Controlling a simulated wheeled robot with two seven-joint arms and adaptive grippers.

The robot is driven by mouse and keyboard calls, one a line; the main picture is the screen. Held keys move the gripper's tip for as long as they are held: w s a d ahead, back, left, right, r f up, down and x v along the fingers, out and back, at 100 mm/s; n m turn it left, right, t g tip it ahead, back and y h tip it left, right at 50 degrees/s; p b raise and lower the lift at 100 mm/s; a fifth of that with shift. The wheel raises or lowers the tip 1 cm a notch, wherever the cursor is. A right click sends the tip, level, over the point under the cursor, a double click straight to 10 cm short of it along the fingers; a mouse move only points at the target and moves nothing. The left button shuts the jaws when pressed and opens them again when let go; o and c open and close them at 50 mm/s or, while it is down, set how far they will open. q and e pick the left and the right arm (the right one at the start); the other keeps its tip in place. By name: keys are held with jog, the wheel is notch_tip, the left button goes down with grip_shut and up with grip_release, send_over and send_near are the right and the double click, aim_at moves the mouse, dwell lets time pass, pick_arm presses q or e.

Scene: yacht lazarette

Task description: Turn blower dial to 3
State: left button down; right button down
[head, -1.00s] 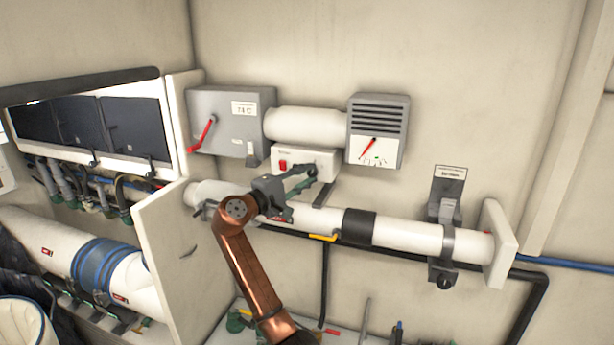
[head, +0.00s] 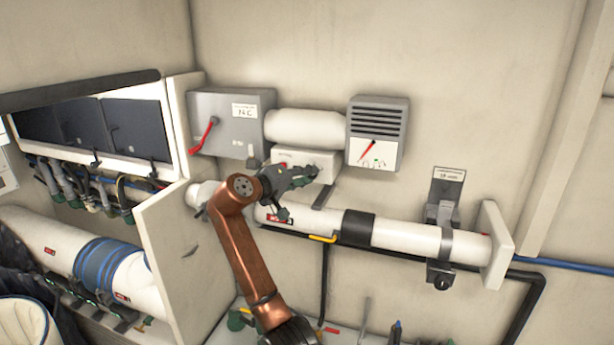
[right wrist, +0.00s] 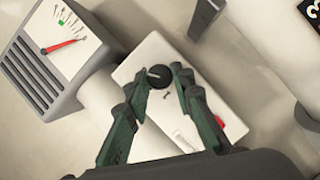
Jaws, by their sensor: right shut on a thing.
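The white control box (head: 322,160) is fixed to the wall in the middle of the head view. It also fills the middle of the right wrist view (right wrist: 165,112), with a round black dial (right wrist: 159,76) and a red switch (right wrist: 218,122) on its face. My right gripper (head: 314,172) reaches the box from the left. In the right wrist view its green-grey fingers (right wrist: 160,78) are closed on the dial, one on each side. The dial's number markings are too small to read. The gripper covers the dial in the head view. My left gripper is not in view.
A vented gauge box (head: 376,133) with a red needle hangs right of the control box. A grey box with a red lever (head: 203,137) hangs to the left. A white pipe (head: 400,236) runs below. The wall at right is mostly clear.

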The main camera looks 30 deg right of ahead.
dwell(0.4)
jog(key=c, duration=1.7)
grip_release()
jog(key=shift+o, duration=0.2)
jog(key=v, duration=1.2)
jog(key=shift+d, duration=0.1)
